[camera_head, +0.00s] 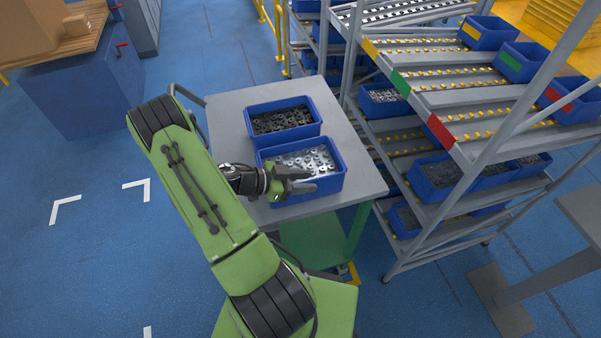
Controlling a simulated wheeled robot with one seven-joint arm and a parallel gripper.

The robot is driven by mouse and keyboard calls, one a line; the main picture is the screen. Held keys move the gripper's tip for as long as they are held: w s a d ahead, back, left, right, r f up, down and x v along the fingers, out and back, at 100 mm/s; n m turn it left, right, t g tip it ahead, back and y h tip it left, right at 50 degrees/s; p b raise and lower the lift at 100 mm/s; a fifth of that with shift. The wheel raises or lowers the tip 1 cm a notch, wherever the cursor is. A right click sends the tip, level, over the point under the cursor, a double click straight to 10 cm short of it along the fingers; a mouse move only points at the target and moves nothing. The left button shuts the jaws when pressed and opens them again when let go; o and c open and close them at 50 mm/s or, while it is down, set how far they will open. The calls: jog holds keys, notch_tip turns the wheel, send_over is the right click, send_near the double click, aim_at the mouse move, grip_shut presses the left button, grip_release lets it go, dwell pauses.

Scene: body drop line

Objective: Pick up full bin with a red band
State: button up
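Two full blue bins stand on a grey-topped cart. The far bin (283,136) holds dark parts, and the near bin (329,186) holds silvery parts. I see no red band on the sides of either that show. On the rack at the right, a blue bin with a red band (563,97) sits on the upper rollers; I cannot tell whether it is full. My gripper (303,180) is above the near bin on the cart, with its two dark fingers apart and nothing between them. It hides part of that bin and its contents.
The flow rack (465,153) stands close to the cart (228,101) on the right. Its upper lanes have yellow, green and red end plates; lower shelves hold several filled bins. A blue cabinet (85,95) stands at the upper left. Blue floor is clear at the left.

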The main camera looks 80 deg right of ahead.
jog(key=shift+w, duration=0.1)
grip_shut()
dwell(1.2)
